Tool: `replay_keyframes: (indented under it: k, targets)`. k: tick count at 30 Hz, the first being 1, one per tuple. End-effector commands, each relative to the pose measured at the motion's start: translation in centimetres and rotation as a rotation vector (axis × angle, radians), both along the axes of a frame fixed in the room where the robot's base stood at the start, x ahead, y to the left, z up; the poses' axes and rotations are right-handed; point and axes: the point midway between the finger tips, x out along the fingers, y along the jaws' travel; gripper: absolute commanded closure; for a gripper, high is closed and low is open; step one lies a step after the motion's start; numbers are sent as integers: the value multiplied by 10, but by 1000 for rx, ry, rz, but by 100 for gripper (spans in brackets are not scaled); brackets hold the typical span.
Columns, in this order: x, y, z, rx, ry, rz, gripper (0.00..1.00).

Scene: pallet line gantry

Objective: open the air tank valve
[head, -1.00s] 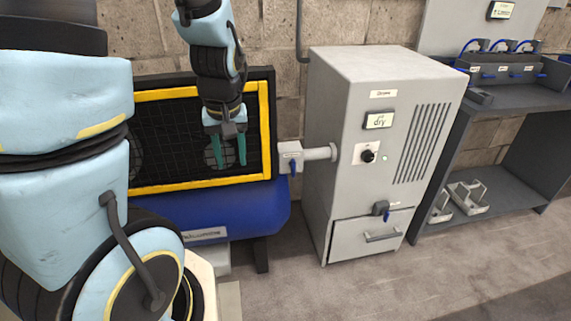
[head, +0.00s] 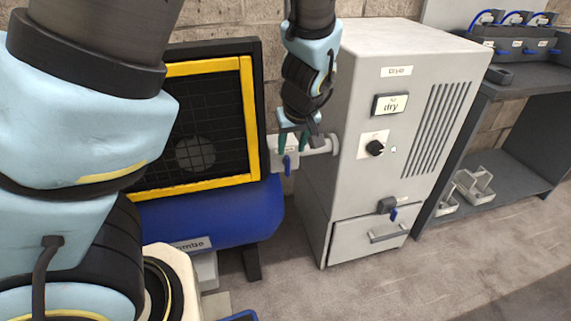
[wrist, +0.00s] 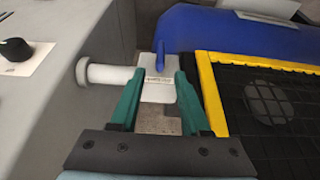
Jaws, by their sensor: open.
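The air tank valve is a pale grey block with a blue lever (head: 288,165) hanging down from it, on the pipe between the blue tank (head: 220,212) and the grey dryer cabinet. In the wrist view the blue lever (wrist: 160,57) stands beyond the block (wrist: 158,90), between the tips in the picture. My gripper (head: 293,150) is open, with green fingers pointing down at the valve block and partly covering it. In the wrist view my gripper (wrist: 157,85) has its fingers on either side of the block; I cannot tell whether they touch it.
The dryer cabinet (head: 345,110) stands right of the valve, with a black knob (head: 375,148) and a second blue-handled valve (head: 388,207) low on its front. A yellow-framed black grille (head: 247,120) stands at left. A dark shelf unit (head: 500,155) is at right.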

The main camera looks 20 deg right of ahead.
Motion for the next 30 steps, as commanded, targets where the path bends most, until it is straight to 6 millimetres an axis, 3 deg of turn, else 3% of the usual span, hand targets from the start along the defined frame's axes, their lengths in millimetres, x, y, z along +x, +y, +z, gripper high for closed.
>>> replay_keyframes:
  k: [9, 15, 28, 30]
  targets:
    - [23, -1, -56, 5, 1, 2, 53]
    - [33, -2, -80, 3, 2, 2, 53]
    - [36, -3, -88, 0, 2, 0, 53]
    - [36, -3, -87, 0, 2, 0, 61]
